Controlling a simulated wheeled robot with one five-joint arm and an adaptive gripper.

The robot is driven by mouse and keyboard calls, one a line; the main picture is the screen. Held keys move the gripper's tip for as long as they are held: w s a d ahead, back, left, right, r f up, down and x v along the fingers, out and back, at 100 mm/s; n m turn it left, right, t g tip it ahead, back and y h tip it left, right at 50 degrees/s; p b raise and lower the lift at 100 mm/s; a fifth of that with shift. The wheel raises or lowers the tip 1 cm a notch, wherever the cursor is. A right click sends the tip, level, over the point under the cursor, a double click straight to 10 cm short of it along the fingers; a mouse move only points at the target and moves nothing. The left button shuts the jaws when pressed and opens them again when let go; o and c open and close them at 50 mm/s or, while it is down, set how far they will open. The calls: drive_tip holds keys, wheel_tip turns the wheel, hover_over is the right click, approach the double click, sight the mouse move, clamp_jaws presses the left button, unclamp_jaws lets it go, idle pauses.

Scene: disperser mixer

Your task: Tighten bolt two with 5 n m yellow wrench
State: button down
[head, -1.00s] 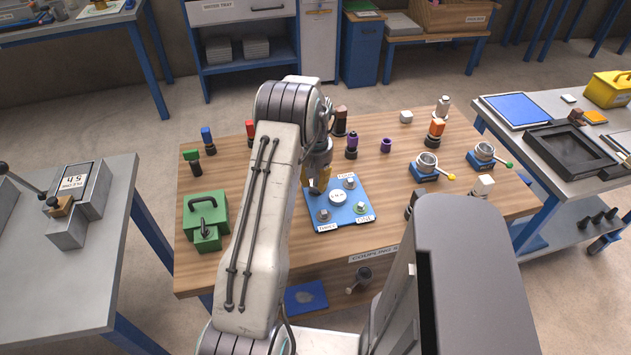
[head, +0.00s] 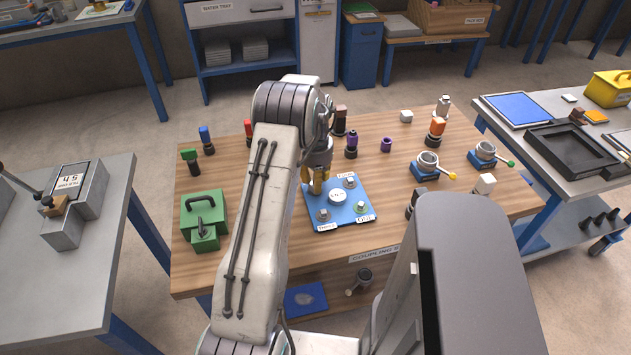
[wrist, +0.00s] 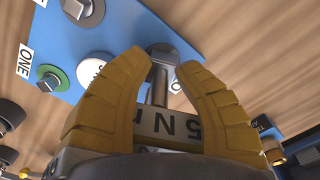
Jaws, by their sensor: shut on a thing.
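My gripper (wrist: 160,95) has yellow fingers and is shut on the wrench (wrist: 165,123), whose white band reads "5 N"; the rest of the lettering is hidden. The wrench's metal shaft reaches down to a dark round end (wrist: 162,50) over the blue plate (wrist: 165,22). It is at the bolt position opposite bolt one; that bolt and its label are hidden, and I cannot tell how well it is seated. Bolt one (wrist: 50,77) has a green ring beside its ONE label. In the head view my gripper (head: 313,182) is at the far left corner of the plate (head: 338,216).
Bolt three (head: 323,214) and bolt four (head: 350,182) are on the plate around a white centre disc (head: 337,197). A green box (head: 204,218) stands left on the wooden table. Coloured-top pieces and cup holders (head: 427,163) stand behind and right.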

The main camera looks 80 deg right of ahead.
drive_tip(key=shift+a+f, duration=0.1)
drive_tip(key=shift+f, duration=0.1)
drive_tip(key=m, duration=0.3)
drive_tip(key=shift+a+m, duration=0.1)
drive_tip(key=shift+m, duration=0.3)
drive_tip(key=shift+m+b, duration=0.45)
drive_tip(key=shift+m, duration=0.55)
drive_tip(key=shift+m, duration=0.8)
drive_tip(key=m, duration=0.4)
drive_tip(key=shift+a, duration=0.15)
